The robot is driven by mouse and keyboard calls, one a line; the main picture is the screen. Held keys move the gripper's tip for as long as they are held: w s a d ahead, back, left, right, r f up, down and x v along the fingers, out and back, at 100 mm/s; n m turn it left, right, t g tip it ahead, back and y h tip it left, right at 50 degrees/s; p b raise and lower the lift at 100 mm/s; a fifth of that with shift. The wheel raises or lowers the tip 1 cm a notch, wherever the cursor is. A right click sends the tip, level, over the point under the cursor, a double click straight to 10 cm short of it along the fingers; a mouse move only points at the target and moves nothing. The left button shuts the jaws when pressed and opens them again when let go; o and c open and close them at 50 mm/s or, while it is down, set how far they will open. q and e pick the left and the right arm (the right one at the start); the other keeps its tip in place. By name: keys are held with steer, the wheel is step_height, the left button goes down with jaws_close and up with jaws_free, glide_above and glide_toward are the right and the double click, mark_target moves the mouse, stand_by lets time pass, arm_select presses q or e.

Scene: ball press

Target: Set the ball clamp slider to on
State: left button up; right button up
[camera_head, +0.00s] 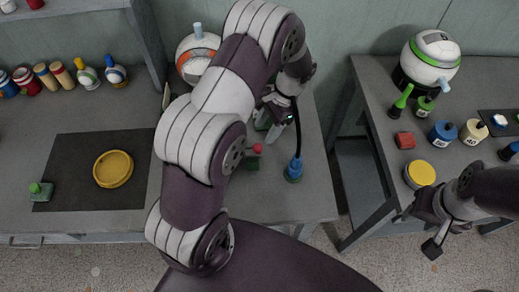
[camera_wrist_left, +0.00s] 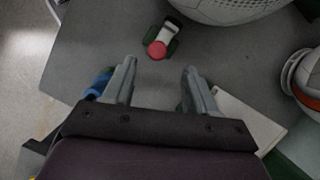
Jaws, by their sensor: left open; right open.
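A small device with a red knob (camera_head: 257,149) on a dark green base (camera_head: 252,164) stands on the left table, partly hidden by my left arm. It may be the ball clamp slider, but its setting cannot be read. In the left wrist view the red knob (camera_wrist_left: 157,49) sits just beyond the fingertips, with a white part beside it. My left gripper (camera_head: 272,120) is open and empty, behind the red knob in the head view; its fingers also show in the left wrist view (camera_wrist_left: 160,68). My right gripper (camera_head: 432,228) is open and empty near the right table's front edge.
A white and orange round machine (camera_head: 192,56) stands behind my left arm. A blue-based post (camera_head: 294,169) is right of the knob. A yellow dish (camera_head: 113,169) lies on a black mat (camera_head: 75,147). A white and green machine (camera_head: 431,60) stands on the right table.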

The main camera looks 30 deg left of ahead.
mark_target(258, 147)
arm_select(q)
steer(key=x, duration=0.2)
steer(key=p+x, duration=0.1)
steer(key=x, duration=0.2)
steer(key=shift+s+d+f, duration=0.1)
steer(key=shift+d+f, duration=0.05)
steer(key=shift+f, duration=0.25)
steer(key=shift+s+f, duration=0.2)
steer(key=shift+f, duration=0.15)
steer(key=shift+w, duration=0.1)
